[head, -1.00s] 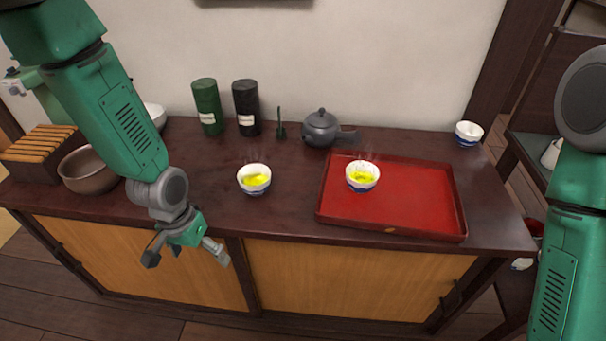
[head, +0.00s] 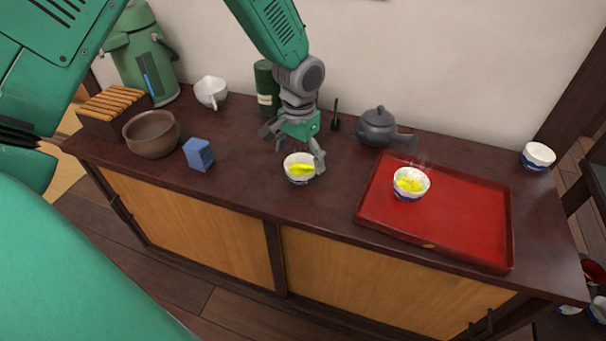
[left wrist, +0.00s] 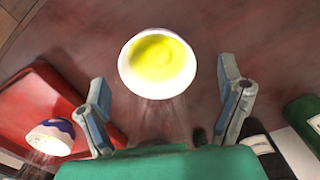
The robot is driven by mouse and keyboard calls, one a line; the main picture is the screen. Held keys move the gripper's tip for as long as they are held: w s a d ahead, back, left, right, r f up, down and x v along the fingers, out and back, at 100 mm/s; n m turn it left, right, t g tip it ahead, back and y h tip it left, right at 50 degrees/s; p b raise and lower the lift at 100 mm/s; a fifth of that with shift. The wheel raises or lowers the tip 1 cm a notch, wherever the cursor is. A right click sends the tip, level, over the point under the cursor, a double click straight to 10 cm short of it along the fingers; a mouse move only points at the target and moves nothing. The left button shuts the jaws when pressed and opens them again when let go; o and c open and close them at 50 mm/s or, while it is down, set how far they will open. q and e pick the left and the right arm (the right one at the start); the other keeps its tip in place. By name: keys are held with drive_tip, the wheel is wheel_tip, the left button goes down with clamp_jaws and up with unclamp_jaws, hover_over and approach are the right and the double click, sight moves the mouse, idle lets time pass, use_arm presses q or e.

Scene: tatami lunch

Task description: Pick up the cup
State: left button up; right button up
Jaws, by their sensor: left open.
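A white and blue cup (head: 299,169) with yellow-green tea stands on the dark counter, left of the red tray. It also shows in the left wrist view (left wrist: 157,64). My left gripper (head: 294,152) is open at the cup, with a finger showing at its right side and another behind its left. In the left wrist view my left gripper (left wrist: 170,100) has its two fingers apart, with the cup between and beyond them. A second cup of tea (head: 411,184) stands on the red tray (head: 450,235). My right gripper is not in view.
A grey teapot (head: 379,127) stands behind the tray. A green canister (head: 266,88) is close behind my left arm. A blue block (head: 198,154), brown bowl (head: 151,138) and white pouring bowl (head: 211,92) are to the left. An empty-looking cup (head: 537,156) stands at the right.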

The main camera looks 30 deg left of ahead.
sight(301, 173)
use_arm(q)
wheel_tip(301, 173, down, 6)
drive_tip(key=shift+w+d+r+b, duration=0.1)
drive_tip(key=shift+d+r+b, duration=0.05)
drive_tip(key=shift+b, duration=0.45)
drive_tip(key=c, duration=1.3)
